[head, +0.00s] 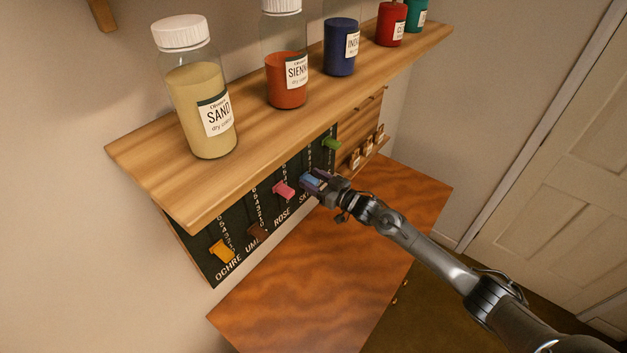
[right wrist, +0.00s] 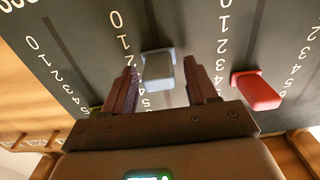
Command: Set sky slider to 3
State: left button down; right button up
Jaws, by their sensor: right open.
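The sky slider is a light blue knob (head: 313,180) on the dark scale board (head: 237,218) under the shelf. In the right wrist view the blue knob (right wrist: 158,72) lies between the two fingers of my right gripper (right wrist: 163,80). The jaws are open, with a visible gap on the right side and a narrower one on the left. A finger hides some digits beside the knob; 0 and 1 show above it, 4 and 5 below, so its exact setting cannot be read. In the head view my right gripper (head: 316,181) covers part of the knob. My left gripper is out of view.
The pink rose slider (head: 284,190) is close beside my gripper; it also shows in the right wrist view (right wrist: 258,90). A green slider (head: 331,144) is on the other side. The wooden shelf (head: 290,105) with jars overhangs the board. The tabletop (head: 330,270) below is clear.

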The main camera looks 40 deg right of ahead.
jog(key=shift+c, duration=0.6)
grip_shut()
jog(key=shift+r+p, duration=1.05)
jog(key=shift+r, duration=0.3)
jog(key=shift+f, duration=0.1)
jog(key=shift+o, duration=0.6)
grip_release()
jog(key=shift+s, duration=0.1)
